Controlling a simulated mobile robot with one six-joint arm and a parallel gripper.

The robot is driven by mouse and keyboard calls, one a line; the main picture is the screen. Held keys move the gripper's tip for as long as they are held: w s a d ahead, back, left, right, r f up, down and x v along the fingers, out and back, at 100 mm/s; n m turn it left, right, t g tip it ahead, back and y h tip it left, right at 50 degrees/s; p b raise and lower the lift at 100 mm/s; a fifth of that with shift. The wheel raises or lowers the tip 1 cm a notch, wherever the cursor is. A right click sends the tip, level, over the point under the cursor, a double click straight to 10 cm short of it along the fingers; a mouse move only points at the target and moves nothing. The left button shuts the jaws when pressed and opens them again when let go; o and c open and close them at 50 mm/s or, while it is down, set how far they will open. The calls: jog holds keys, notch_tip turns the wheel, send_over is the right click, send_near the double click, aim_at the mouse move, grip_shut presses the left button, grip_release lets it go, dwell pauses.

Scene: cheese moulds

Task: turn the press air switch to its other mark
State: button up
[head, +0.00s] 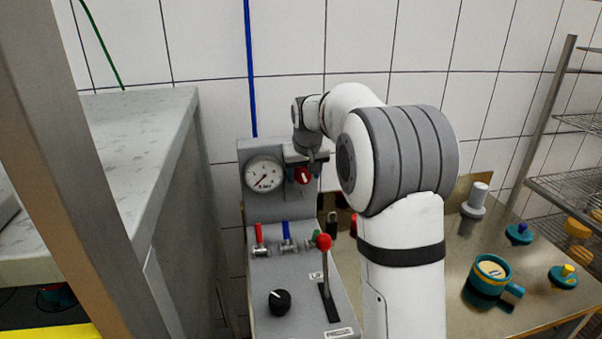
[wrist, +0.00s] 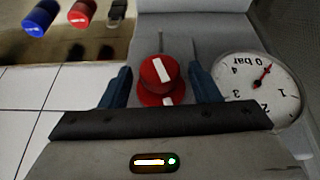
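The press air switch appears to be the red round knob with a white pointer bar (head: 304,176) on the upright grey panel, right of the pressure gauge (head: 264,173). In the wrist view the red knob (wrist: 160,72) sits between my two fingers, its white bar slightly slanted. My gripper (head: 306,156) is at the panel, partly in front of the knob's top. In the wrist view my gripper (wrist: 162,86) is open, with a finger on each side of the knob and a small gap showing at both sides. The marks around the knob cannot be made out.
Below stand a red valve handle (head: 259,233), a blue valve handle (head: 286,230), a black knob (head: 279,301) and a red-ball lever (head: 324,242). A grey counter (head: 150,130) stands left. A steel table (head: 440,290) at right holds teal moulds (head: 490,275).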

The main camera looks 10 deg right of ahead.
jog(key=c, duration=0.9)
jog(key=shift+o, duration=0.2)
jog(key=shift+a+f+n+h+b, duration=0.2)
jog(key=shift+h+b, duration=0.25)
jog(key=shift+h, duration=0.3)
jog(key=shift+a+f+n+h+b, duration=0.1)
jog(key=shift+n+h+b, duration=0.1)
jog(key=shift+h+b, duration=0.4)
jog(key=shift+r+h+b, duration=0.1)
jog(key=shift+h+b, duration=0.4)
jog(key=shift+h, duration=0.55)
jog(key=o, duration=1)
jog(key=shift+r, duration=0.1)
jog(key=shift+a+r, duration=0.1)
